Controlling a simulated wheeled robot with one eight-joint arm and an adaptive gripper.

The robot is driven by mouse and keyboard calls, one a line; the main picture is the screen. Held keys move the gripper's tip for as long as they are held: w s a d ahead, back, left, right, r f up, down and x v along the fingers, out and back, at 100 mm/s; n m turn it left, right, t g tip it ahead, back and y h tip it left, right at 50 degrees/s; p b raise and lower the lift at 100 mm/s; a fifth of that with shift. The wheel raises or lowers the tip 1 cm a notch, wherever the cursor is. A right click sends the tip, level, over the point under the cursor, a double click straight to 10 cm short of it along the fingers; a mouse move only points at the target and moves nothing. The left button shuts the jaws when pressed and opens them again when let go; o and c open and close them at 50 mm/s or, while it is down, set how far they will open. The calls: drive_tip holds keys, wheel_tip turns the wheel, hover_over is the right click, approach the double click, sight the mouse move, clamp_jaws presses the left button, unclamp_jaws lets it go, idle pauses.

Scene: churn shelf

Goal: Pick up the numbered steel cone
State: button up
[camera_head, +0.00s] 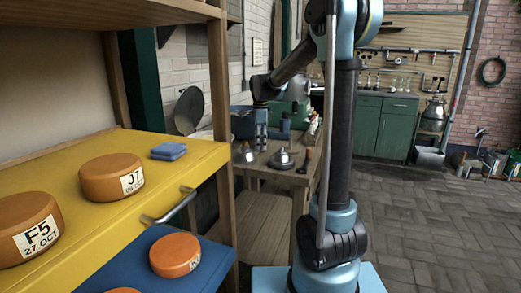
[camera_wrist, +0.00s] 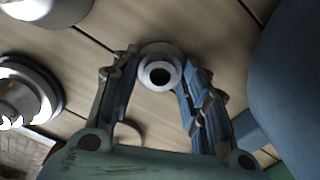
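In the wrist view, a round pale steel piece with a dark centre hole (camera_wrist: 147,54) lies between the tips of my gripper (camera_wrist: 160,62). It looks like the steel cone seen from above, but no number is readable. My gripper's two blue-grey fingers stand apart on either side of it. Whether they touch it, I cannot tell. In the head view my gripper (camera_head: 262,130) points down over the far part of the wooden table (camera_head: 262,172). The piece between the fingers cannot be made out there.
Steel parts (camera_wrist: 20,97) lie at left in the wrist view, and a large blue-grey body (camera_wrist: 292,80) at right. In the head view, a steel dish-like part (camera_head: 283,159) sits on the table. A shelf with a yellow board (camera_head: 95,223) and orange cheeses (camera_head: 111,178) stands at left.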

drive_tip(key=shift+r, duration=0.55)
clamp_jaws()
wheel_tip(320, 180, up, 9)
